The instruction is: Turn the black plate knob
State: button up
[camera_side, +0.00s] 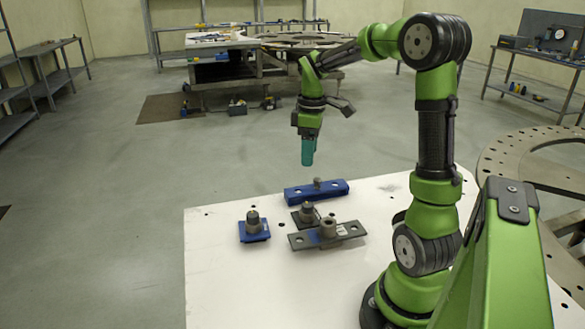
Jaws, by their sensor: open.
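A long dark grey-black plate (351,230) lies on the white table, with a grey round knob (328,228) standing up near its middle. A small dark plate (297,217) with its own dark knob (307,211) lies just behind it, so I cannot tell which of the two is the black plate. My gripper (307,160) has teal fingers pointing down. It hangs in the air above the plates, appears apart from every knob, and is open and empty. The fingers overlap from this side, so the gap between them is hidden.
A long blue plate (298,195) with a small knob (317,183) lies behind the dark plates. A small blue plate (254,238) with a dark knob (253,221) lies to the left. The front left of the white table (240,290) is clear.

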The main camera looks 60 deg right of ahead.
aim_at(308, 204)
notch_tip(308, 204, down, 16)
jog(key=n, duration=0.3)
jog(key=shift+r+n, duration=0.1)
jog(key=shift+n, duration=0.3)
jog(key=c, duration=1.1)
jog(key=shift+o, duration=0.2)
